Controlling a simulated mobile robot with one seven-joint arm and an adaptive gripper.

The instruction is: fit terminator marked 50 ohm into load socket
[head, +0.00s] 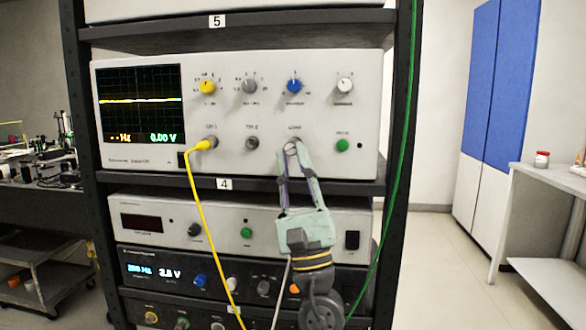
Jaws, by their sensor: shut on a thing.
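My gripper (291,151) reaches up from below to the front panel of the white oscilloscope (325,115). Its fingers are shut on a small silvery piece (291,147), apparently the terminator. The piece is at the panel, under a small label too blurred to read for certain, at the place of a socket in the lower row. The fingers and the piece hide that socket. I cannot tell whether the piece is seated in it or only in front of it. No 50 ohm marking is legible.
A yellow cable (202,205) is plugged into the left socket and hangs down. A bare socket (252,143) sits between it and my gripper, and a green button (342,146) is to the right. A green cable (402,150) runs along the right rack post. More instruments stand below.

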